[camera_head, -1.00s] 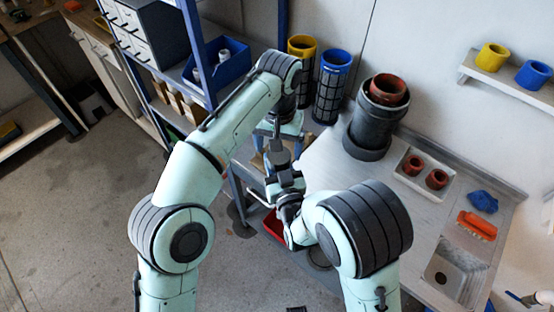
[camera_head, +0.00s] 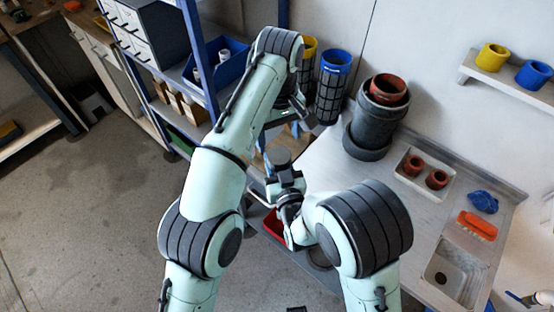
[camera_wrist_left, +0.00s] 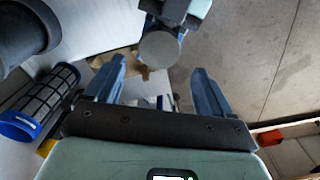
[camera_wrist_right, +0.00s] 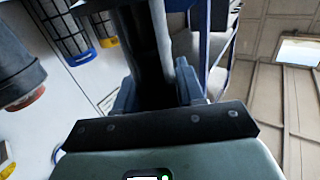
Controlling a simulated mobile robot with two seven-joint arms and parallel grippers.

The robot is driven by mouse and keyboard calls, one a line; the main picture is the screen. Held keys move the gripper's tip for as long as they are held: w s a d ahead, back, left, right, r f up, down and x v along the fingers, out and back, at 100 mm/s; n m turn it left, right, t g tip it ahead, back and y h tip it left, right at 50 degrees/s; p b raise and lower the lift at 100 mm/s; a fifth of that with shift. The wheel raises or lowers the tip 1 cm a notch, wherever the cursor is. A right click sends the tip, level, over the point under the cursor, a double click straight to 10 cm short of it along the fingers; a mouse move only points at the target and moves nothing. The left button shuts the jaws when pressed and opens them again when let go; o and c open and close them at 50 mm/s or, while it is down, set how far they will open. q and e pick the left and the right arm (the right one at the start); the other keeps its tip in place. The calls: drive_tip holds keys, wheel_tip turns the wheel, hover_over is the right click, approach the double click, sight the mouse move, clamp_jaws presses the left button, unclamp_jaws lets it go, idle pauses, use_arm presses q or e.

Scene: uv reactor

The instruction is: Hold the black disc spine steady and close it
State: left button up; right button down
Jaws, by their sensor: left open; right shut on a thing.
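The black disc spine (camera_head: 279,157) is a dark upright piece with a round end. It stands in my right gripper (camera_head: 286,186). In the right wrist view the black spine (camera_wrist_right: 145,45) runs between the two fingers of that gripper (camera_wrist_right: 157,92). The left wrist view shows its round grey end (camera_wrist_left: 159,48) ahead of my open left gripper (camera_wrist_left: 158,85), between the fingertip directions and apart from them. In the head view my left gripper (camera_head: 292,117) is above and behind the spine, partly hidden by its own arm. Whether the spine is open or closed I cannot tell.
A black pipe with a red-brown ring (camera_head: 372,128) stands on the grey worktop (camera_head: 345,185). Blue-topped (camera_head: 332,85) and yellow-topped (camera_head: 309,48) mesh cylinders stand behind. A shelf with a blue bin (camera_head: 228,72) is at left. A white tray (camera_head: 404,164) holds two red-brown rings.

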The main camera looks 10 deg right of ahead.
sight(279, 155)
use_arm(q)
drive_tip(key=shift+r, duration=0.2)
drive_tip(key=shift+f, duration=4.05)
drive_tip(key=c, duration=1.1)
drive_tip(key=m, duration=0.4)
drive_tip(key=shift+m, duration=0.4)
drive_tip(key=m, duration=0.4)
drive_tip(key=shift+m, duration=0.3)
